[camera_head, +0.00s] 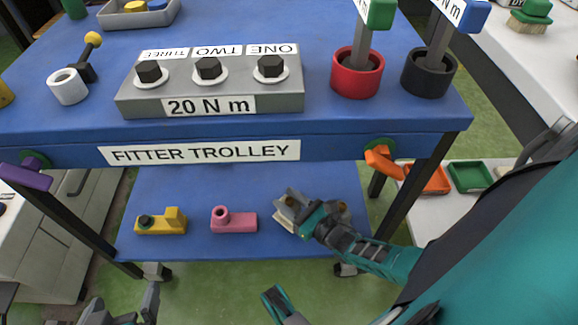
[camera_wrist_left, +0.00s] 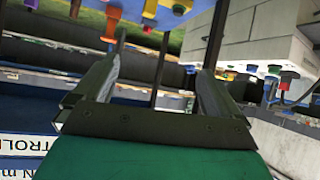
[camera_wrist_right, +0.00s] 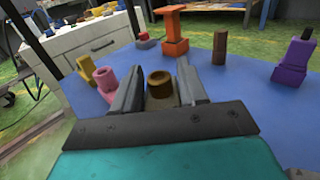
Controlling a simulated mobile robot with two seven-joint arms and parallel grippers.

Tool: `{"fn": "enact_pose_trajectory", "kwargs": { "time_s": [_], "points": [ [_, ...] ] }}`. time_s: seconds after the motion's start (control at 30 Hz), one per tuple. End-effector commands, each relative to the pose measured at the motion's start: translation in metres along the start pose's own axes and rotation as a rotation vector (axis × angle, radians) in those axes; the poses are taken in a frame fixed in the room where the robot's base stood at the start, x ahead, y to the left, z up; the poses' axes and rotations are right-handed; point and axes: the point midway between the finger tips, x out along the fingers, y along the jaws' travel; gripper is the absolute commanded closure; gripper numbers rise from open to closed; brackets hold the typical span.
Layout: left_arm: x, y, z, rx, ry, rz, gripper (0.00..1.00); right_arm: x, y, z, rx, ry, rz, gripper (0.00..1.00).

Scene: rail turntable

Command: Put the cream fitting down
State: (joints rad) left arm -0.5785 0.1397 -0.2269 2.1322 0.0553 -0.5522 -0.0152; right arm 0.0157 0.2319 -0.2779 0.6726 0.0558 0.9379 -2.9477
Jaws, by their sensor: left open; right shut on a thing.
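The cream fitting (camera_wrist_right: 160,84) is between the fingers of my right gripper (camera_wrist_right: 148,88) in the right wrist view, its round hollow top looking tan in shade. In the head view my right gripper (camera_head: 292,210) is low over the blue lower shelf (camera_head: 190,190), right of the pink fitting (camera_head: 234,220). Only a pale edge of the cream fitting (camera_head: 284,222) shows there. I cannot tell if it touches the shelf. My left gripper (camera_head: 122,308) is open and empty at the bottom left of the head view, apart from the trolley.
A yellow fitting (camera_head: 162,221) stands left of the pink one. In the right wrist view, orange (camera_wrist_right: 175,40), brown (camera_wrist_right: 219,48) and purple (camera_wrist_right: 293,62) pieces stand farther across the shelf. The trolley's upper deck edge (camera_head: 340,145) overhangs the shelf, with an orange handle (camera_head: 383,162) at its right.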

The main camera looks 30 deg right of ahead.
Motion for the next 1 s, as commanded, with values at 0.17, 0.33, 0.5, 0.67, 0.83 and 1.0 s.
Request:
{"fn": "enact_pose_trajectory", "kwargs": {
  "time_s": [0.17,0.33,0.5,0.67,0.83,1.0],
  "points": [
    [0.011,0.005,0.014,0.0,-0.011,0.017,0.02,0.001,0.0,-0.028,0.0,-0.002,0.0,1.0],
    [0.01,0.008,0.007,0.0,-0.002,0.025,0.02,0.001,0.0,-0.031,0.0,-0.003,0.0,1.0],
    [0.01,0.008,0.004,0.001,0.003,0.024,0.02,0.001,0.0,-0.03,0.0,-0.003,0.0,1.0],
    [0.01,0.007,0.004,0.001,0.004,0.022,0.02,0.0,0.0,-0.033,-0.001,0.0,-0.001,0.53],
    [0.01,0.006,0.005,0.001,0.003,0.02,0.02,0.0,0.0,-0.033,-0.001,0.001,-0.001,0.37],
    [0.011,0.006,0.006,0.001,0.001,0.019,0.02,0.0,-0.001,-0.033,-0.001,0.001,-0.001,0.32]
  ]
}}
